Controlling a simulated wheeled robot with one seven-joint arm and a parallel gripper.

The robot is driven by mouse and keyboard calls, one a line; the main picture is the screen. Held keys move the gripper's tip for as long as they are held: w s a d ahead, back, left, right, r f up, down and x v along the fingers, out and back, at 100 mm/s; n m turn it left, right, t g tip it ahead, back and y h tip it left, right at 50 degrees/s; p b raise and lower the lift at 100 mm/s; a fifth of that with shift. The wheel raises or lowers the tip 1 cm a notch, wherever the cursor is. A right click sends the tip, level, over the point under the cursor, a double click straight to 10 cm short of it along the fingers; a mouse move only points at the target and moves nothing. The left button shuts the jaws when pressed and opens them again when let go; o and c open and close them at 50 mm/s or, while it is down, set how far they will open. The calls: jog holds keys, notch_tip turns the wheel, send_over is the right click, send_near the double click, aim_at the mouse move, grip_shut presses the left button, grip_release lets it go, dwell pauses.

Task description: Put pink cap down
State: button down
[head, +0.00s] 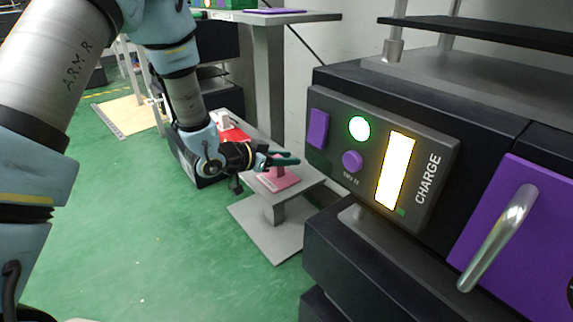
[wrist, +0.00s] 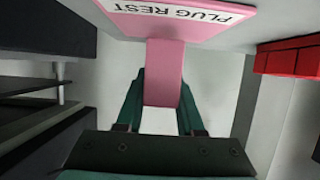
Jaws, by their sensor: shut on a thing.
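The pink cap (wrist: 164,62) is a plain pink block between the two dark green fingers of my gripper (wrist: 162,90) in the wrist view. My gripper is shut on it. Behind the cap is a flat pink plate (wrist: 125,20) labelled PLUG REST. In the head view my gripper (head: 281,160) is over the pink plate (head: 287,183) on a grey stand, with the cap (head: 278,172) just below the fingers. The cap appears to meet the plate, but I cannot tell whether its full weight rests there.
A black charge panel (head: 345,195) with a purple knob, a green light and a lit yellow bar stands to the right. A purple door with a metal handle (head: 497,238) is farther right. A red box (head: 233,134) lies behind my gripper. Green floor is open at left.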

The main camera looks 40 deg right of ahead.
jog(key=shift+f, duration=0.35)
jog(key=shift+f, duration=0.2)
jog(key=c, duration=0.5)
grip_release()
